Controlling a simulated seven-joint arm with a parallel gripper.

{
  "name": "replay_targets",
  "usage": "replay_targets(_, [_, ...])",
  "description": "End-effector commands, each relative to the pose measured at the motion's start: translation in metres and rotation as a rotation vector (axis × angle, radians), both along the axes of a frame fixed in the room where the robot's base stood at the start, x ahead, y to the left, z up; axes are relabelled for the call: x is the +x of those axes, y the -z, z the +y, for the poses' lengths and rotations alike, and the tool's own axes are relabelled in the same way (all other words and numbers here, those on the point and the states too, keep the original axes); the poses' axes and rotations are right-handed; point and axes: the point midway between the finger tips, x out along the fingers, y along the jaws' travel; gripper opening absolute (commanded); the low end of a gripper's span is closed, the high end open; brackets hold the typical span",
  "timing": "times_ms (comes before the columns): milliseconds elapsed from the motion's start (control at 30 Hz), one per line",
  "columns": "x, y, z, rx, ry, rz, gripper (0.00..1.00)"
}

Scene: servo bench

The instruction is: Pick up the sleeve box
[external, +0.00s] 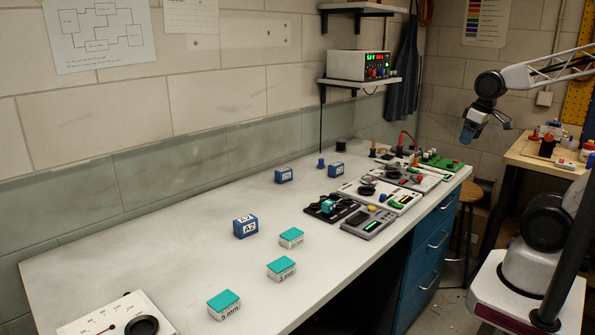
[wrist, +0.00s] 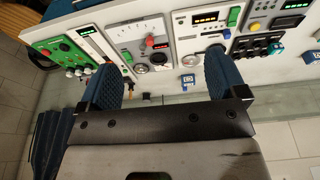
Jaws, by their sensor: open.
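No box carries a readable "sleeve" label, so I cannot tell which is the sleeve box. Three white boxes with teal tops lie on the bench in the external view: a front one (external: 224,305), a middle one (external: 281,269) and a rear one (external: 291,238); the front two bear mm markings. Blue boxes with white labels stand further back: one marked A2 (external: 245,226) and two smaller-looking ones (external: 283,175) (external: 336,170). My gripper (external: 466,137) is open and empty, high beyond the bench's far right end. Its blue fingers frame the wrist view (wrist: 162,62).
Grey and white instrument panels (external: 379,196) with knobs and displays cover the bench's right part. A green board (external: 440,161) sits at its far end. A panel with a black dial (external: 118,318) lies at the front left. The white bench top (external: 150,240) is clear at left.

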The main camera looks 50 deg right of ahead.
Motion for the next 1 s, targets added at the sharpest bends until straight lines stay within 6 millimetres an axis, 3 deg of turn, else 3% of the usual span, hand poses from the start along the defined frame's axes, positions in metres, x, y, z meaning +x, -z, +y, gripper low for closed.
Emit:
replay_targets(333, [0.0,0.0,0.0,0.0,0.0,0.0,0.9])
replay_targets(433, [0.0,0.0,0.0,0.0,0.0,0.0,0.77])
replay_targets(767, [0.001,0.0,0.001,0.005,0.001,0.002,0.77])
replay_targets(1000, [0.018,0.004,0.024,0.09,0.024,0.028,0.77])
